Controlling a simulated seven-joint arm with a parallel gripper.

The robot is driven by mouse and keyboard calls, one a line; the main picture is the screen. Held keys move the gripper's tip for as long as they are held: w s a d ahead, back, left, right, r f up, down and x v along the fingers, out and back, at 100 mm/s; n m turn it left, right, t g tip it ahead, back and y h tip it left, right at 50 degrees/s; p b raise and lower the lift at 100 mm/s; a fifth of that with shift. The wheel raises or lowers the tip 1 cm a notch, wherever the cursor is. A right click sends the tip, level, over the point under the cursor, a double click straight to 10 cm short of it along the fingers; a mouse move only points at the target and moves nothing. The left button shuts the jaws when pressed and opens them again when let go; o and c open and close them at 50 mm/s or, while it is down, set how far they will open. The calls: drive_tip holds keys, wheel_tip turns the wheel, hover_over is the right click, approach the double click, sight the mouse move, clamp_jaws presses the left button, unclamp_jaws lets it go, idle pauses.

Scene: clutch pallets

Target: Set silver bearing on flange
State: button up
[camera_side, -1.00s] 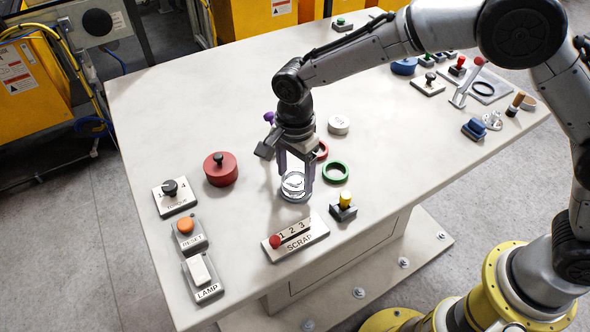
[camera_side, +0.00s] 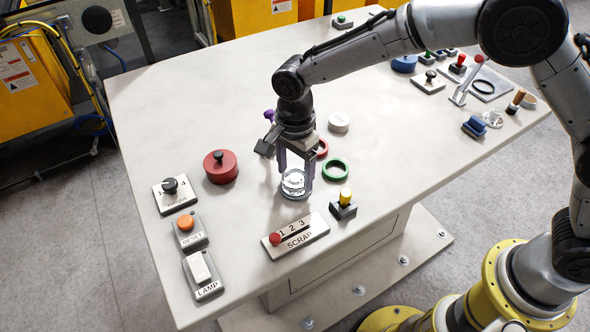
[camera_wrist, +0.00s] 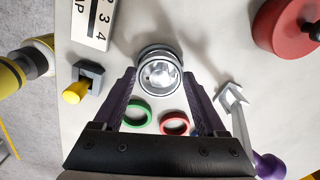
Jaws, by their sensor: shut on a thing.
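The silver bearing (camera_side: 294,180) is a shiny ring-shaped piece near the table's front, behind the SCRAP plate. My gripper (camera_side: 296,178) points down and is shut on it, one finger on each side. In the wrist view the bearing (camera_wrist: 160,74) sits between the fingertips of my gripper (camera_wrist: 160,80). A grey round edge (camera_wrist: 153,49) shows just beyond and under the bearing. I cannot tell whether this is the flange or part of the bearing, nor whether there is a gap between them.
A green ring (camera_side: 335,170) and a red ring (camera_side: 322,149) lie close by. A red knobbed pot (camera_side: 220,167) is left, a white disc (camera_side: 339,123) behind.

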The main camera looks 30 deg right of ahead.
drive_tip(key=shift+f, duration=0.65)
drive_tip(key=o, duration=1.2)
drive_tip(key=shift+r, duration=0.1)
drive_tip(key=shift+r, duration=5.45)
